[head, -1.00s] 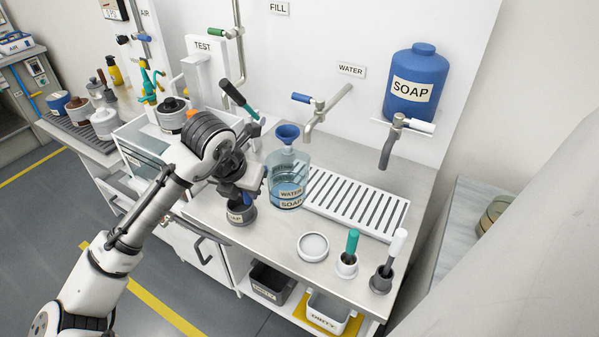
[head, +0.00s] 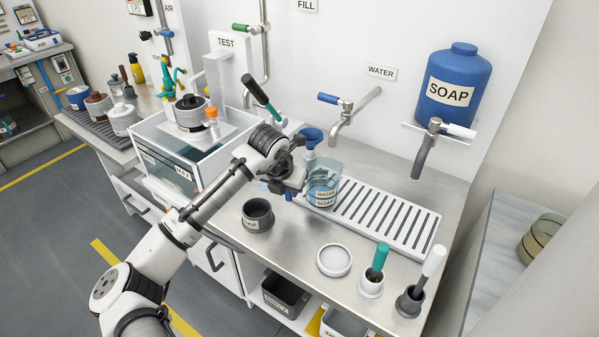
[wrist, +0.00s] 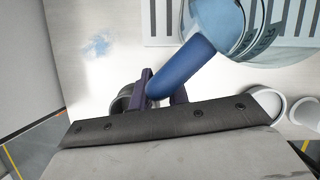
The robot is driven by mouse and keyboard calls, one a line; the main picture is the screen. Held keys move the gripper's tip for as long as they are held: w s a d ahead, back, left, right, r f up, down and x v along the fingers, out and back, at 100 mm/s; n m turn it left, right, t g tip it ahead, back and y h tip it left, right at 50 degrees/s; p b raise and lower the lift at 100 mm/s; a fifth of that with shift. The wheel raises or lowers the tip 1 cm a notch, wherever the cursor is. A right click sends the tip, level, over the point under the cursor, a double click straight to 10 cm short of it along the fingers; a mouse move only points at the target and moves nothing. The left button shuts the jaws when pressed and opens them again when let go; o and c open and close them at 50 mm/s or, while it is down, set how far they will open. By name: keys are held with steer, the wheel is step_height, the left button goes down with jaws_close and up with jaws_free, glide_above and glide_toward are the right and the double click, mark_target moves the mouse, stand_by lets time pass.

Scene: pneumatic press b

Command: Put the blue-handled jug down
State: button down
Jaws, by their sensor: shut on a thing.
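The blue-handled jug (head: 322,185) is clear, looks upright, and carries WATER and SOAP labels. It is at the left end of the slotted drip tray (head: 385,217); I cannot tell whether its base touches a surface. In the wrist view its blue handle (wrist: 185,70) runs from the clear body (wrist: 270,35) down to my gripper (wrist: 158,95). My gripper, also in the head view (head: 290,187), is shut on the handle at the jug's left side. The fingers partly hide the handle's end.
A grey SOAP cup (head: 257,215), a round white dish (head: 334,261) and two brush holders stand toward the front. A water tap (head: 345,118) and a blue SOAP tank (head: 453,85) are above. Bare counter lies between cup and dish.

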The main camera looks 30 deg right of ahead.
steer(key=w+d, duration=0.1)
steer(key=w+d+p, duration=0.1)
steer(key=d, duration=0.1)
steer(key=shift+w+d+r, duration=0.1)
steer(key=shift+w+d+f+p, duration=0.2)
steer(key=shift+w+d+p, duration=0.2)
steer(key=shift+d, duration=0.2)
steer(key=shift+w+d+f+p, duration=0.2)
steer(key=shift+w+d+p, duration=0.15)
steer(key=shift+d, duration=0.2)
steer(key=shift+f, duration=0.45)
steer(key=shift+f, duration=0.15)
steer(key=c, duration=1.4)
jaws_free()
steer(key=shift+o, duration=0.2)
